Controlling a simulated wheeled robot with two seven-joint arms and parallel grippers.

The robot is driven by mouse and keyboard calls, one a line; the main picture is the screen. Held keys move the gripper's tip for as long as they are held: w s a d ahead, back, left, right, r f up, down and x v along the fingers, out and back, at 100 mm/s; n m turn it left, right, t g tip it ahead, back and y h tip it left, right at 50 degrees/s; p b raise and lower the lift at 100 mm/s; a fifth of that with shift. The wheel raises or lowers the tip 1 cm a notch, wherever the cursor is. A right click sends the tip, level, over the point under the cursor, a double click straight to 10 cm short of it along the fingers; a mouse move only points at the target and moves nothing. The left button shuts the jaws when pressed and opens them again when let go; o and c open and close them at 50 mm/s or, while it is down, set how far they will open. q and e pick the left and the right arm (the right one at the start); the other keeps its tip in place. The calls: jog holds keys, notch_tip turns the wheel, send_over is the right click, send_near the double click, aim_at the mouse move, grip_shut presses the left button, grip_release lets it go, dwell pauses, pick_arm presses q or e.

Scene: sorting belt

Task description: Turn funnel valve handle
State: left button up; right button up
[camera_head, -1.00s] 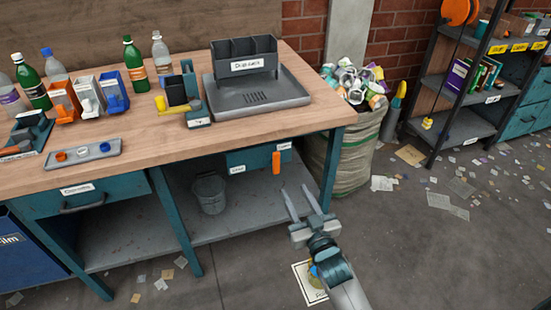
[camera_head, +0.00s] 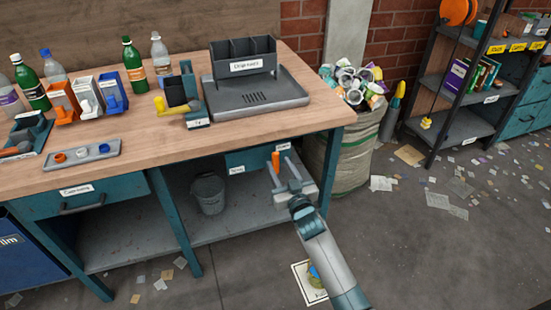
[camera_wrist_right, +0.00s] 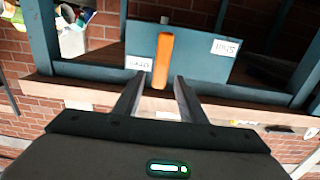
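The valve handle is an orange bar (camera_head: 276,158) on the front of a teal box (camera_head: 245,160) under the bench top. In the right wrist view the orange handle (camera_wrist_right: 163,58) stands upright on the teal panel, between two small white labels. My right gripper (camera_head: 279,160) is open, with its fingers pointing at the handle. In the right wrist view the fingertips (camera_wrist_right: 157,80) lie on either side of the handle's near end, with gaps showing. I cannot tell whether they reach around it in depth. No funnel is clearly visible. My left gripper is not in view.
The wooden bench top (camera_head: 180,150) overhangs the box. A teal bench leg (camera_head: 331,170) stands close to its right. A grey bucket (camera_head: 209,193) sits on the lower shelf to the left. A full sack (camera_head: 345,150) stands to the right. The floor in front has scattered papers.

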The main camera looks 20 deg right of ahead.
aim_at(276, 160)
jog(key=shift+w+a, duration=0.1)
jog(key=shift+w, duration=2.2)
jog(key=shift+c, duration=0.4)
grip_shut()
